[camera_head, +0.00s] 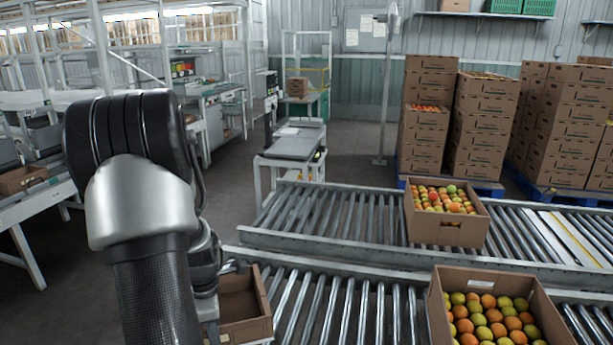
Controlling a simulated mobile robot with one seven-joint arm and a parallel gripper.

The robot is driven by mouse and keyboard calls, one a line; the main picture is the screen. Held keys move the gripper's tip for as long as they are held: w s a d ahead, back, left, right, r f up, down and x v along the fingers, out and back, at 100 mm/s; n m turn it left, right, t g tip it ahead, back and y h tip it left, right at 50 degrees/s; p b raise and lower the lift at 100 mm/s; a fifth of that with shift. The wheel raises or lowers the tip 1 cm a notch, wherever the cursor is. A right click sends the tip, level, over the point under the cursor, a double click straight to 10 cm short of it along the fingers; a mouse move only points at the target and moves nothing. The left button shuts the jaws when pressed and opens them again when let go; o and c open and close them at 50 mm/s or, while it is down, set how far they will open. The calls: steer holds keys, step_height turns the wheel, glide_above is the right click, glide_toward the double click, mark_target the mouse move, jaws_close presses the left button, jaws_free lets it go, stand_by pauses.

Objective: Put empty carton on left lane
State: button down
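An empty brown carton (248,328) is at the lower left of the near roller lane (340,310), its open top facing up and bare cardboard showing inside. My arm covers its left side. My gripper (212,298) is at the carton's left edge, partly behind my own wrist. I cannot tell whether its fingers are closed on the carton wall or only beside it. Whether the carton rests on the rollers or is held above them is also unclear.
Another full carton (440,318) stands on the near lane at right. Rollers between the empty and full near cartons are clear. A scale-like table (292,145) stands behind. Carton stacks (425,145) stand at back right.

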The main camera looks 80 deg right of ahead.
mark_target(257, 333)
steer(key=s+d+m, duration=0.1)
steer(key=s, duration=0.2)
steer(key=s+d+f+m, duration=0.1)
steer(key=s+d, duration=0.1)
steer(key=s+d+f+m, duration=0.1)
steer(key=s, duration=0.2)
steer(key=shift+s+d+f, duration=0.15)
steer(key=shift+s+d, duration=0.2)
steer(key=shift+d, duration=0.05)
steer(key=s+d+f+m, duration=0.1)
steer(key=s+d+m, duration=0.1)
steer(key=s, duration=0.4)
steer(key=s+d+f+m, duration=0.1)
steer(key=s+f, duration=0.1)
steer(key=s, duration=0.4)
step_height(257, 333, down, 10)
steer(key=b, duration=0.2)
steer(key=shift+w+b, duration=0.15)
steer(key=shift+b, duration=0.25)
steer(key=shift+r, duration=0.1)
steer(key=c, duration=2.4)
jaws_free()
steer(key=shift+f, duration=0.2)
steer(key=o, duration=0.4)
steer(key=shift+r, duration=0.15)
step_height(257, 333, up, 12)
steer(key=p, duration=0.3)
